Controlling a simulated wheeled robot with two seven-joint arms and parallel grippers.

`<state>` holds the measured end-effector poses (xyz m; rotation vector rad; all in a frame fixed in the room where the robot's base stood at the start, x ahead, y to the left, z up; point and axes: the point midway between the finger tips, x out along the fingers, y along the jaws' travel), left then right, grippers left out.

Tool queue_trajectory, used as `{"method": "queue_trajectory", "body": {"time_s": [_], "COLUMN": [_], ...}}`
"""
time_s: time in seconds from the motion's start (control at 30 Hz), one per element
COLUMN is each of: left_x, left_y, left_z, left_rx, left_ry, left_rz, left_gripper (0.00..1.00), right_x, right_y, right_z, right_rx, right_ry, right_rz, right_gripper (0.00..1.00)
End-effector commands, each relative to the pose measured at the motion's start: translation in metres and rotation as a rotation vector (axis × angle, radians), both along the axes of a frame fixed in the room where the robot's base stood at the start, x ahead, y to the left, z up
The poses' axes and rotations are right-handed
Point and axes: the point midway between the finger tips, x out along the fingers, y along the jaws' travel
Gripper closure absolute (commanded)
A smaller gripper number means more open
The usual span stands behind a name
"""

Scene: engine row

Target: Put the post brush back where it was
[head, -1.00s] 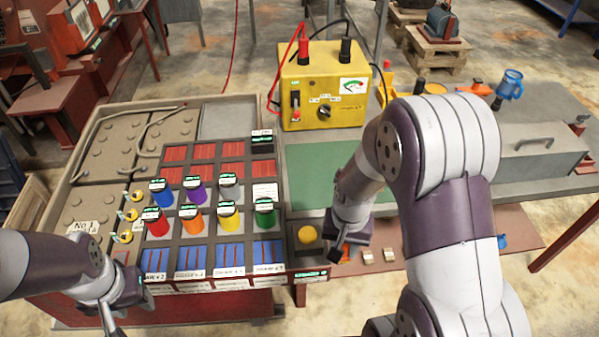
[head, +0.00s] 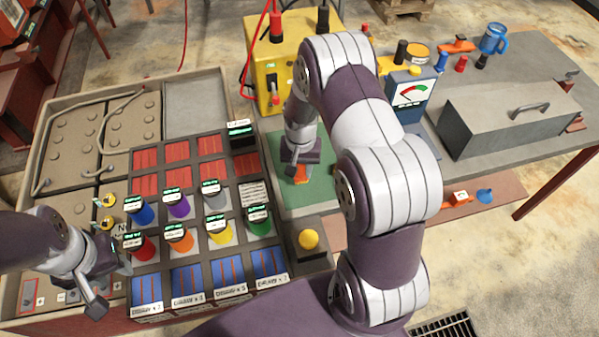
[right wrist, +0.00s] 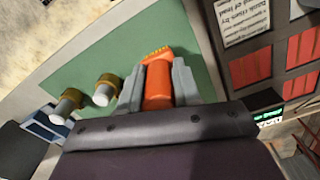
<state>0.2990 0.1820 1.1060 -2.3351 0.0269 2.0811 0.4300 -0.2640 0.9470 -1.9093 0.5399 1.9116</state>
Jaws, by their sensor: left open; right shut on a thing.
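The post brush (right wrist: 157,88) has an orange body and yellow bristles, which show past my fingertips in the right wrist view. My right gripper (right wrist: 158,82) is shut on its orange body. In the head view the brush (head: 301,174) shows as a small orange piece under my right gripper (head: 299,158), over the green mat (head: 318,196). I cannot tell whether the brush touches the mat. My left gripper (head: 97,292) is open at the lower left, in front of the battery tray's near left part, and appears empty.
Two grey posts with brass-coloured collars (right wrist: 105,90) stand beside the brush in the right wrist view. A yellow tester (head: 270,62) and a blue meter (head: 408,103) stand behind my right arm. Coloured cylinders (head: 181,239) fill the panel at left. A grey toolbox (head: 475,125) is at right.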

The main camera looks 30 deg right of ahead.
Motion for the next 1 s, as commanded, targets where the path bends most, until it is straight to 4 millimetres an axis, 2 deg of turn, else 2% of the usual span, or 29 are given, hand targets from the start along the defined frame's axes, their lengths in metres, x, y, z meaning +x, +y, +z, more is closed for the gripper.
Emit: {"method": "queue_trajectory", "body": {"time_s": [0.3,0.6,0.63,0.7,1.0], "left_x": [0.0,0.0,0.0,0.0,0.0], "left_y": [0.0,0.0,0.0,0.0,0.0], "left_z": [0.013,0.009,0.009,0.01,0.011], "left_rx": [0.0,0.0,0.0,0.0,0.0], "left_ry": [0.0,0.0,0.0,0.0,0.0], "left_rz": [0.0,0.0,0.0,0.0,0.0], "left_gripper": [0.57,0.57,0.57,0.57,0.57], "right_x": [0.004,0.004,0.004,0.004,0.004], "right_y": [-0.001,-0.001,-0.001,-0.001,-0.001], "right_z": [-0.042,-0.046,-0.047,-0.046,-0.044], "right_rx": [0.001,0.0,0.0,0.001,0.0], "right_ry": [0.001,0.0,0.0,0.001,0.0], "right_rz": [0.0,0.0,0.0,0.0,0.001], "right_gripper": [1.0,1.0,0.64,0.42,0.42]}}
